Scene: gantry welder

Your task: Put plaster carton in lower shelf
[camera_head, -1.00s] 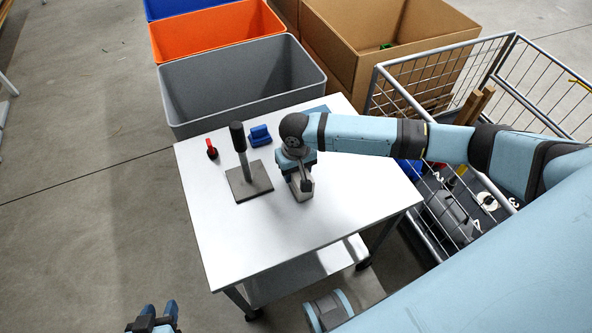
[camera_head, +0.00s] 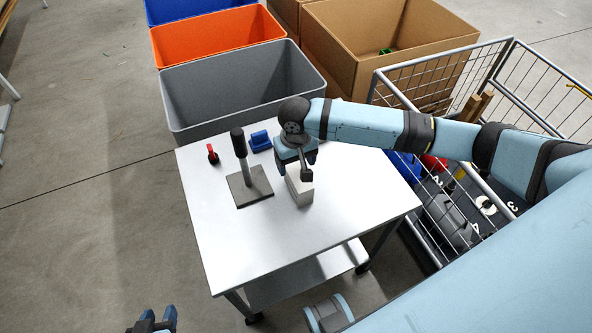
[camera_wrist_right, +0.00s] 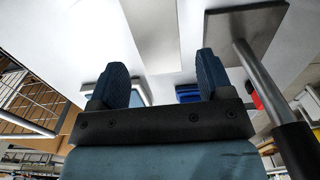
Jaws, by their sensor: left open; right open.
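The plaster carton appears to be the small pale grey-white box (camera_head: 299,192) upright on the white table top, under my right gripper (camera_head: 298,163). In the right wrist view, its pale face (camera_wrist_right: 152,35) shows beyond and between the two blue fingers of the right gripper (camera_wrist_right: 162,80), which are apart with nothing clamped. The wrist hides the carton's upper part in the head view. The lower shelf (camera_head: 305,278) is the grey board under the table top, bare where it shows. My left gripper (camera_head: 157,319) is open and empty at the bottom left, away from the table.
A stand with a black-handled post (camera_head: 253,188), a blue block (camera_head: 260,140) and a red-black item (camera_head: 212,153) are on the table. A grey bin (camera_head: 240,90) stands behind it. A wire cage (camera_head: 440,230) is at right. The table's front is clear.

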